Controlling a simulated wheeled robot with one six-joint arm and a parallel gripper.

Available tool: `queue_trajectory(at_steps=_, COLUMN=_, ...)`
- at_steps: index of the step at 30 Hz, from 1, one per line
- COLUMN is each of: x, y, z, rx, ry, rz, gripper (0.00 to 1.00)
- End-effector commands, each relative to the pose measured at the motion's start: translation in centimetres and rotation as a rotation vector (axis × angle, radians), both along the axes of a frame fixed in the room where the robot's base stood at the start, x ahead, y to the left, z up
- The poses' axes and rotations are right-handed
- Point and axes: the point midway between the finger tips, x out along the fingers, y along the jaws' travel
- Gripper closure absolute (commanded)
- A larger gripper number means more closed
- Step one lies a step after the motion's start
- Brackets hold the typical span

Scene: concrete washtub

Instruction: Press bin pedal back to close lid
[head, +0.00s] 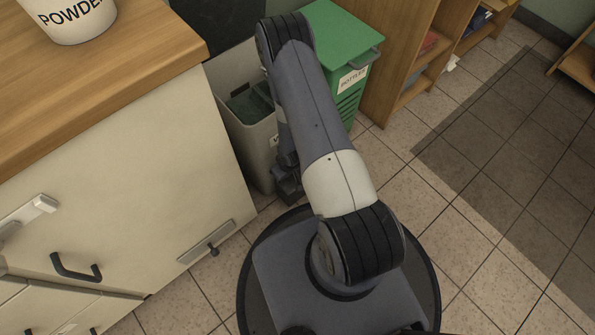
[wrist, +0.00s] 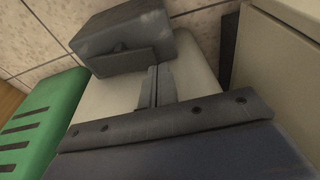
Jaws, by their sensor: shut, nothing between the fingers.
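The beige bin (head: 247,150) stands between the cabinet and a green bin in the head view. Its top is open and dark contents show inside. A pale panel (head: 232,70) stands up behind the opening and looks like the raised lid. My gripper (head: 288,190) is low in front of the bin, partly hidden by my arm. In the wrist view my gripper (wrist: 155,85) is shut and empty. Its fingers point at a grey block with a darker flap (wrist: 125,60), probably the pedal, low on the bin (wrist: 195,65). I cannot tell whether they touch.
The green bottles bin (head: 335,35) stands close on the right; its side shows in the wrist view (wrist: 40,120). The cabinet (head: 120,170) with a wooden top and a powder tub (head: 68,20) is close on the left. Tiled floor (head: 440,190) is free at right.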

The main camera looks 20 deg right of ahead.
Motion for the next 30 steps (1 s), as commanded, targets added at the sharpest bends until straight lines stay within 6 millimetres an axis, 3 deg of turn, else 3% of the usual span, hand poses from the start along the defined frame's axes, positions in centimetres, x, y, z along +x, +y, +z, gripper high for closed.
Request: queue_trajectory(at_steps=30, x=0.0, y=0.0, z=-2.0, rx=0.0, ry=0.0, rz=0.0, gripper=1.0)
